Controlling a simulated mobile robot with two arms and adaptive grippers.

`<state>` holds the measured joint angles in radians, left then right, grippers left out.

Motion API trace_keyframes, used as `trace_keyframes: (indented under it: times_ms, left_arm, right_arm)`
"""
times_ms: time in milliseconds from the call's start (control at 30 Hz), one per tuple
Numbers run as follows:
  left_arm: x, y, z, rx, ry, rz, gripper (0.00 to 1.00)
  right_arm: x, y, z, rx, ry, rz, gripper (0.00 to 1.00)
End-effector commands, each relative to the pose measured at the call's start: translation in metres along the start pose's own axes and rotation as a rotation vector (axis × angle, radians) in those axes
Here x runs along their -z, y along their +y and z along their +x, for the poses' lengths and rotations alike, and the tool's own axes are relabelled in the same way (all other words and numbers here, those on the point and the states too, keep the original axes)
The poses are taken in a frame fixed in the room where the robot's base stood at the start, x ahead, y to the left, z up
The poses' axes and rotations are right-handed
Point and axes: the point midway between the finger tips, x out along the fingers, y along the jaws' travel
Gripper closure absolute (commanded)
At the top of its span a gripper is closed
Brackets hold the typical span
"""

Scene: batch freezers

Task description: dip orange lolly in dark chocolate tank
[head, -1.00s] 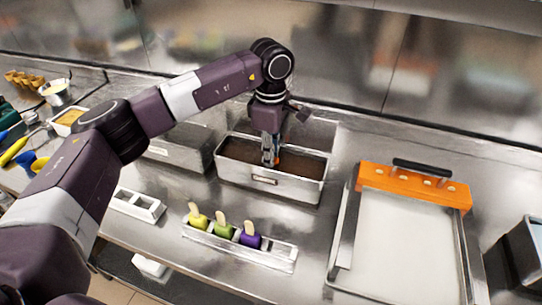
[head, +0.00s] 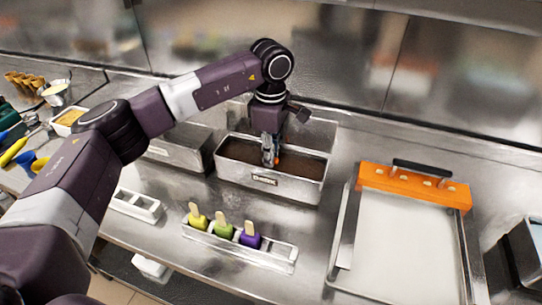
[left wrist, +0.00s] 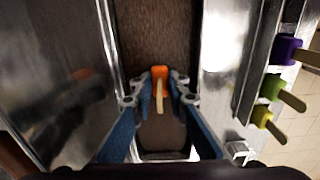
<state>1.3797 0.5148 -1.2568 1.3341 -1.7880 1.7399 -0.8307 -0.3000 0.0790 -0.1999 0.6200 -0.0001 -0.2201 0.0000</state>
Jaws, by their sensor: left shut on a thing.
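My left gripper (head: 270,155) points down over the dark chocolate tank (head: 262,181), a metal tank of brown chocolate with a label on its front. In the left wrist view, the gripper (left wrist: 159,90) is shut on the stick of the orange lolly (left wrist: 160,72). Only a small bit of the orange lolly (head: 278,161) shows in the head view, at the chocolate's level beside the fingers. I cannot tell how deep it sits in the chocolate. My right gripper is not in view.
A rack (head: 286,256) in front of the tank holds yellow (head: 197,219), green (head: 223,228) and purple (head: 250,238) lollies, sticks up. A closed metal tank (head: 180,147) stands left. A tray (head: 400,240) with an orange holder (head: 414,186) lies right. A white empty rack (head: 137,205) is at front left.

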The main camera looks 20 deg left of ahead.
Motion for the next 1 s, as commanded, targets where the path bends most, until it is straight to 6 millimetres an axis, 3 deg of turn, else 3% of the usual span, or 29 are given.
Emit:
trace_keyframes:
  times_ms: [1000]
  left_arm:
    - [0.000, 0.001, -0.055, -0.001, 0.000, 0.000, 1.00]
  right_arm:
    - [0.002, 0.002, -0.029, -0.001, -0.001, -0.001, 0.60]
